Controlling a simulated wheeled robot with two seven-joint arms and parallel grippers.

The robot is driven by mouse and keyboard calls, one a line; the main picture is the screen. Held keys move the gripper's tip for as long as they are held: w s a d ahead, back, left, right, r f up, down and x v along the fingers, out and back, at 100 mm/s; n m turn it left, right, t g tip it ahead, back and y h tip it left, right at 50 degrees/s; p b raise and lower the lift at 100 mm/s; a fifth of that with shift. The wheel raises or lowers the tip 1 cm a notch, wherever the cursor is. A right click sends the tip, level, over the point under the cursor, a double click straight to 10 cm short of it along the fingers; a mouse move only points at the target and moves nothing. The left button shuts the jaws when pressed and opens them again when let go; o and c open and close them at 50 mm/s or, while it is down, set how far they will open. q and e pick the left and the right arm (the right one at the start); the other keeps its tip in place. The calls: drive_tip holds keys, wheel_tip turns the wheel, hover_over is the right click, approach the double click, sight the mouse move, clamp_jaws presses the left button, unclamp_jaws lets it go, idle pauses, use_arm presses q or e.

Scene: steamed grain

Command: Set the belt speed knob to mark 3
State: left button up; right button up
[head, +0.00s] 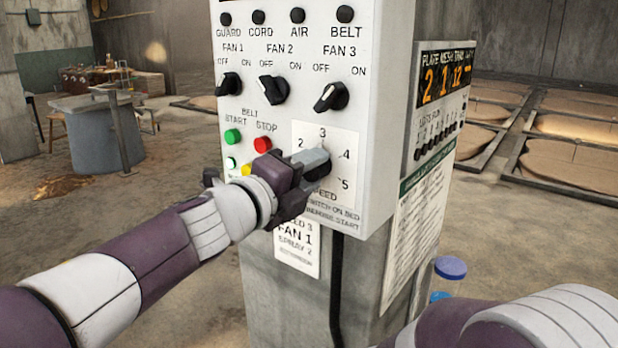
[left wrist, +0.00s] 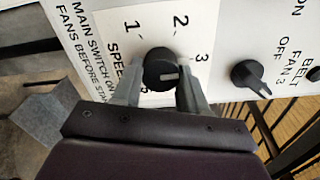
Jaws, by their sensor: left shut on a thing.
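The black belt speed knob (left wrist: 160,70) sits on a white dial plate on the front of the control box. The knob's white pointer line faces the 3 side there, slightly below the numeral; the exact alignment is unclear. My right arm shows at the lower right of the head view, its gripper out of sight.
Three fan knobs (head: 272,89) sit above the dial. A green start button (head: 233,136) and red stop button (head: 262,144) are at its upper left. A blue-lidded container (head: 450,268) stands behind the pedestal.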

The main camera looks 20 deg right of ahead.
use_arm(q)
drive_tip(key=shift+f+m, duration=0.2)
drive_tip(key=shift+m, duration=0.1)
drive_tip(key=o, duration=1)
drive_tip(key=shift+o, duration=0.2)
drive_tip(key=shift+r, duration=0.1)
drive_tip(key=b+v, duration=0.1)
drive_tip(key=v, duration=1.1)
drive_tip(key=shift+s+a+b, duration=0.3)
